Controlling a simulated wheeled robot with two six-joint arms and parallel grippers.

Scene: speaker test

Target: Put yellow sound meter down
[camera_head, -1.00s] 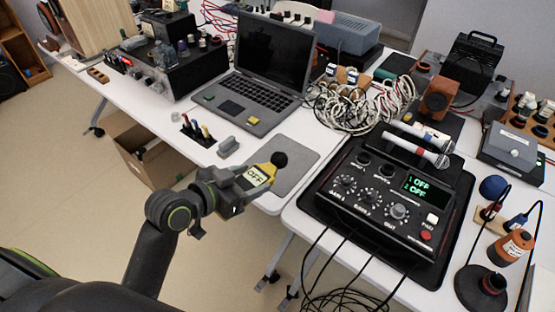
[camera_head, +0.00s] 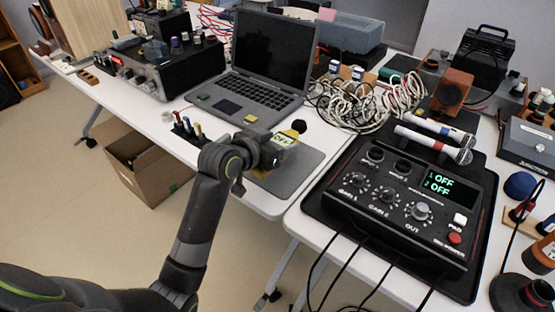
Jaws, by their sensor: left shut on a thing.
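The yellow sound meter (camera_head: 288,139) has a black ball tip and a small display reading OFF. My left gripper (camera_head: 272,151) is shut on it and holds it over the grey mat (camera_head: 293,176) in front of the laptop. The gripper hides part of the meter and part of the mat. I cannot tell whether the meter touches the mat. My right gripper is not in view.
The laptop (camera_head: 262,85) stands behind the mat. A black mixer (camera_head: 405,200) on a dark tray is to the right, with two microphones (camera_head: 440,140) behind. A pen holder (camera_head: 188,130) stands left. A cardboard box (camera_head: 150,170) is on the floor.

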